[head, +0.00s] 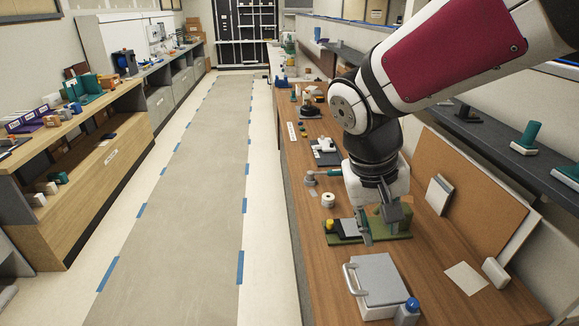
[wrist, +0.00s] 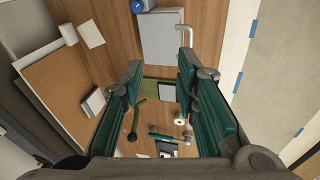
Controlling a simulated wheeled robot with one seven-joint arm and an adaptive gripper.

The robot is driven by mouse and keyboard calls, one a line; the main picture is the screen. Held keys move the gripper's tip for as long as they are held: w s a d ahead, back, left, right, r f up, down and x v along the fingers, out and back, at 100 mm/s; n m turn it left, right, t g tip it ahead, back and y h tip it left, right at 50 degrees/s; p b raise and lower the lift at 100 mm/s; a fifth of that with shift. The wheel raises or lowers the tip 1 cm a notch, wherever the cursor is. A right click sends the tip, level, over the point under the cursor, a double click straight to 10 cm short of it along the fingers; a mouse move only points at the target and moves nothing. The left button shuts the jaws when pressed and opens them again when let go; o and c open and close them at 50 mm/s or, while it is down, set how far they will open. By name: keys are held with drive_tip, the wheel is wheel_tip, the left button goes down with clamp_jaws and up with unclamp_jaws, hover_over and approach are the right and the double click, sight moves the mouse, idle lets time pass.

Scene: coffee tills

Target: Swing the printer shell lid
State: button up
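A light grey box with a flat top panel (head: 380,280) and a pale bar handle (head: 350,279) on its left side stands at the front of the wooden counter. It looks like the printer shell, with its lid lying flat. In the wrist view the panel (wrist: 161,38) is at the top, with its handle (wrist: 185,34) at its right corner. My gripper (head: 386,212) points down over a green-based device (head: 343,238) behind the box. In the wrist view my gripper (wrist: 161,70) is open, with nothing between its fingers, and apart from the panel.
A blue-capped bottle (head: 409,310) stands close to the box's front right. A white roll (head: 328,200) and several small devices stand farther back. A cork board (head: 470,185) leans along the right. A paper sheet (head: 466,278) lies right of the box.

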drive_tip(key=w+a+f+g+h, duration=0.1)
drive_tip(key=w+a+f+h, duration=0.2)
drive_tip(key=w+f, duration=0.5)
drive_tip(key=h, duration=0.1)
approach(346, 278)
drive_tip(key=x, duration=0.2)
drive_tip(key=shift+n, duration=0.4)
drive_tip(key=b+x, duration=0.1)
drive_tip(key=x, duration=0.6)
drive_tip(key=shift+d+f, duration=0.2)
drive_tip(key=shift+r, duration=0.1)
clamp_jaws()
